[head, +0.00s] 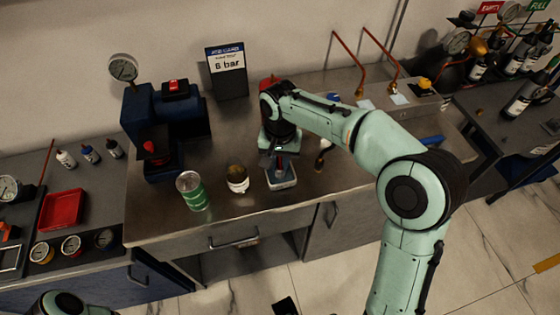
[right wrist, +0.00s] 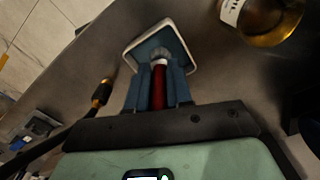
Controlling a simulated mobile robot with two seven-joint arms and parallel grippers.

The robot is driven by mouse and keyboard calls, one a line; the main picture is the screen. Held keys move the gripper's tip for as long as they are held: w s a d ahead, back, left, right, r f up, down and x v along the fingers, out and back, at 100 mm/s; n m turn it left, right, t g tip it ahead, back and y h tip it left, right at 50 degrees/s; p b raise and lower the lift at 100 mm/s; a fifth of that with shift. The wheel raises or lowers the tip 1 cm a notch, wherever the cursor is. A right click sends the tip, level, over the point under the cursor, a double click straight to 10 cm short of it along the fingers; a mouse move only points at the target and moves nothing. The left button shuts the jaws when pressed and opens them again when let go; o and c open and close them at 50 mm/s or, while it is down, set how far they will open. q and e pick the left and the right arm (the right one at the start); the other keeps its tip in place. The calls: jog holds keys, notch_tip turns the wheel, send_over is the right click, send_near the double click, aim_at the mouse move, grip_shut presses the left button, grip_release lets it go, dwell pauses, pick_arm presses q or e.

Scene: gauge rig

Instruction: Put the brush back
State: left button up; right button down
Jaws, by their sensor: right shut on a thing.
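The brush (right wrist: 158,85) has a red handle and a pale grey end. My right gripper (head: 279,160) is shut on the handle and points down; the handle also shows between its two fingers in the right wrist view (right wrist: 157,95). The brush's grey end points at a small white-rimmed dish (head: 282,184) with a blue-grey inside, directly below the gripper. The dish also shows in the right wrist view (right wrist: 132,54). I cannot tell whether the brush touches it.
The bench front edge is close to the dish.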

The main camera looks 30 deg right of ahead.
jog(key=shift+f, duration=0.1)
jog(key=c, duration=1.4)
grip_release()
jog(key=shift+f, duration=0.1)
jog(key=o, duration=0.4)
notch_tip(320, 180, up, 12)
jog(key=p, duration=0.2)
jog(key=shift+r+p, duration=0.25)
jog(key=shift+p, duration=0.05)
jog(key=shift+f, duration=0.1)
